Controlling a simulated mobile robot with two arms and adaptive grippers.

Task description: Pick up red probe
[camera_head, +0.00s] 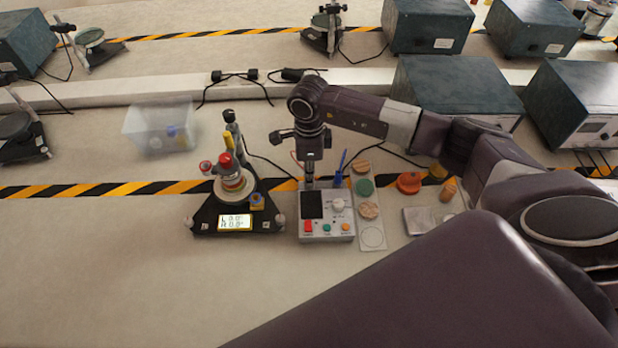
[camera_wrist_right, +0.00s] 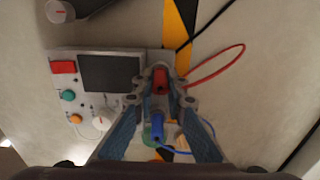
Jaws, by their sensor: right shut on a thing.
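My right gripper (camera_head: 311,178) points down over the back edge of the grey meter box (camera_head: 328,228) in the head view. In the right wrist view its fingertips are closed around the red probe (camera_wrist_right: 160,77), at the edge of the box beside the dark screen. A red cable (camera_wrist_right: 222,66) loops off to the right from there. In the head view the red probe is hidden by the gripper. The blue probe (camera_head: 340,167) stands upright just right of the gripper and also shows in the wrist view (camera_wrist_right: 157,127). My left gripper is not in view.
A black instrument (camera_head: 209,214) with a lit display stands left of the box. A strip with round samples (camera_head: 373,237) lies close on its right. A clear bin (camera_head: 135,128) is at the back left, and dark boxes (camera_head: 450,85) are at the back right. The front left table is clear.

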